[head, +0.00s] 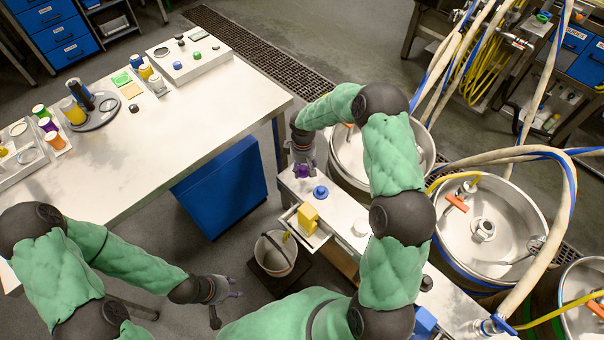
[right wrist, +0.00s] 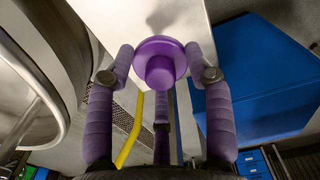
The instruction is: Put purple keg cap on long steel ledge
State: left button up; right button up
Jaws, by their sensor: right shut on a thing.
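The purple keg cap (right wrist: 160,62) is a wide disc with a narrower round knob. My right gripper (right wrist: 160,75) is shut on it in the right wrist view, its fingers around the cap. In the head view my right gripper (head: 302,160) holds the cap (head: 301,171) over the far end of the long steel ledge (head: 343,208); I cannot tell whether the cap touches the ledge. My left gripper (head: 228,293) is empty, its fingers apart, low beside the bucket.
A blue cap (head: 320,192) stands on the ledge near the purple one. An open drawer with a yellow block (head: 308,216) juts from the ledge's left side. A bucket (head: 275,254) stands below. Steel kegs (head: 490,222) with hoses crowd the right.

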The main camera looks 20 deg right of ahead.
aim_at(302, 171)
jog(key=shift+w+d+f, duration=0.1)
jog(key=shift+w+f, duration=0.45)
jog(key=shift+f, duration=0.1)
jog(key=shift+w+f+b, duration=0.1)
jog(key=shift+f+b, duration=0.9)
jog(key=shift+f, duration=0.55)
jog(key=shift+f, duration=0.1)
jog(key=shift+f, duration=0.15)
jog(key=o, duration=0.9)
notch_tip(302, 171, up, 12)
jog(key=p, duration=0.4)
jog(key=shift+r, duration=0.25)
